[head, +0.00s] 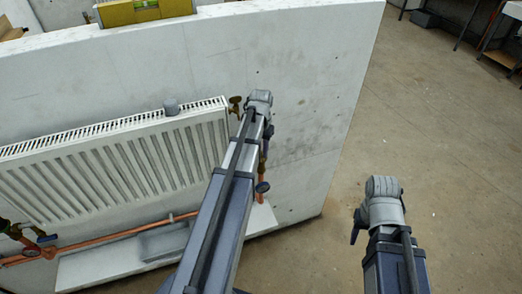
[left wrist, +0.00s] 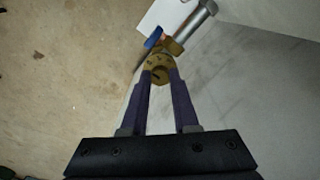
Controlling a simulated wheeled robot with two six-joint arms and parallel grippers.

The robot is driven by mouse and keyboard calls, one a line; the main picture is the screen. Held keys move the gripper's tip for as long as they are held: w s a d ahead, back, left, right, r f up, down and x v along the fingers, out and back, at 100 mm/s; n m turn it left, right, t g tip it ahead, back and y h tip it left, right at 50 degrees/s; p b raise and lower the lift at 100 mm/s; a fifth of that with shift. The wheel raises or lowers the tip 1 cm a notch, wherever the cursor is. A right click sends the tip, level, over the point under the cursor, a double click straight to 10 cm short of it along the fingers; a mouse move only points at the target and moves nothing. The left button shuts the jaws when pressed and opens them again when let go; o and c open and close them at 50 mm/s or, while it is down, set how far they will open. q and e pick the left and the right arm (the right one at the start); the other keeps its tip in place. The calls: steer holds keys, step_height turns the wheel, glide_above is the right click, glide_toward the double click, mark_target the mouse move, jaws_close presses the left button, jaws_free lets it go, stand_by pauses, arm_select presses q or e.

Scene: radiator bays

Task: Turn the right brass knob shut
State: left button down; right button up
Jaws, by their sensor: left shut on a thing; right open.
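In the left wrist view, a round brass knob (left wrist: 159,72) with a dark slot in its face sits between the tips of my left gripper (left wrist: 160,78), whose purple fingers are shut on it. A blue part (left wrist: 153,38) and a silver cylinder (left wrist: 196,22) show just beyond it. In the head view, my left arm reaches to the wall right of the radiator (head: 160,160) and hides its fingers and the held knob. A brass fitting (head: 235,104) shows at the radiator's upper right corner. My right gripper (head: 357,226) is open and empty over the floor, well right of the wall.
A blue round handle (head: 262,187) sits on the pipework right of my left arm. A yellow spirit level (head: 145,10) rests on the wall top.

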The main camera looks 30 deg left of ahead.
mark_target(261, 153)
stand_by(0.3)
arm_select(q)
steer(key=c, duration=0.7)
jaws_free()
step_height(261, 153, up, 8)
steer(key=p, duration=0.8)
steer(key=shift+f, duration=0.1)
